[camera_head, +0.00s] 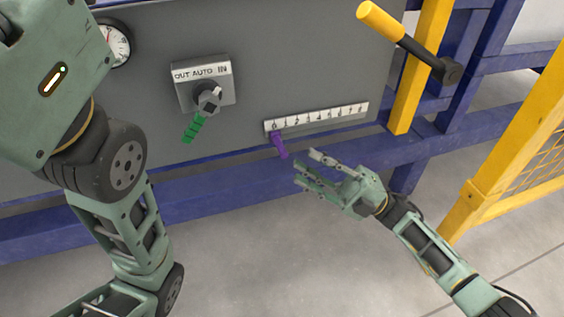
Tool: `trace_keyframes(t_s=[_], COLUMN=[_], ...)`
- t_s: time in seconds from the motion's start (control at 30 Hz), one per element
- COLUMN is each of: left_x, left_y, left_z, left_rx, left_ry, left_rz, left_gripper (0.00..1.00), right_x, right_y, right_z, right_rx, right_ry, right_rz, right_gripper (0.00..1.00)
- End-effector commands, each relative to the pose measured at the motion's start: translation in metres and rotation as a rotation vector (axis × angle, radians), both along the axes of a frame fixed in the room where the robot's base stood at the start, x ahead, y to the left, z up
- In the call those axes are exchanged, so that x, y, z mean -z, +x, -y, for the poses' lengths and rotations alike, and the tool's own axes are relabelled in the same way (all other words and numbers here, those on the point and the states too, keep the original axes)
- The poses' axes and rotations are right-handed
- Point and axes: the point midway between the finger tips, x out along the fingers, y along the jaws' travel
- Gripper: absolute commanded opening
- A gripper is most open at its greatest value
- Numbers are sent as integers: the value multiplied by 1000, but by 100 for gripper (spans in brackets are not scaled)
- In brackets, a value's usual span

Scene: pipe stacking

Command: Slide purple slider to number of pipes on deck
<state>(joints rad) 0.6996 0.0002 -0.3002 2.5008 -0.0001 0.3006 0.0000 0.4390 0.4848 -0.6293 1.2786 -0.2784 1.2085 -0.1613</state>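The purple slider (279,146) sits at the left end of the white numbered scale (318,118), at or near the 0 mark, and hangs below it. The scale is fixed low on the grey panel (300,60). My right gripper (304,168) is just right of and below the slider, apart from it. Its fingers are spread and point left, with nothing between them. My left arm fills the left side of the view, and its gripper does not show. No pipes on a deck are in view.
Left of the scale is an OUT AUTO IN switch (203,84) with a green handle (193,127). A gauge (116,43) is at upper left. A yellow-and-black lever (405,40) juts out at upper right. A blue beam (225,188) runs below the panel. Yellow fencing (520,140) stands right.

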Motion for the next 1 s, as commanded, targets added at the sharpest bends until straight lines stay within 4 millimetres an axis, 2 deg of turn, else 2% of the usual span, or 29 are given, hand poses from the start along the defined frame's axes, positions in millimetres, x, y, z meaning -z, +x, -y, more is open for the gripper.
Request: trace_keyframes(t_s=[0.5,0.87,1.0], left_x=[25,26,26], left_y=[0,0,0], left_z=[0,0,0], left_rx=[0,0,0], left_ry=[0,1,1], left_rz=[0,1,1], left_gripper=[0,0,0], right_x=[-35,-40,-40], right_y=[9,10,10], right_z=[-59,-65,-65], right_rx=[-1,0,0], right_ry=[1,0,0], right_rz=[2,-1,-1], right_gripper=[31,31,19])
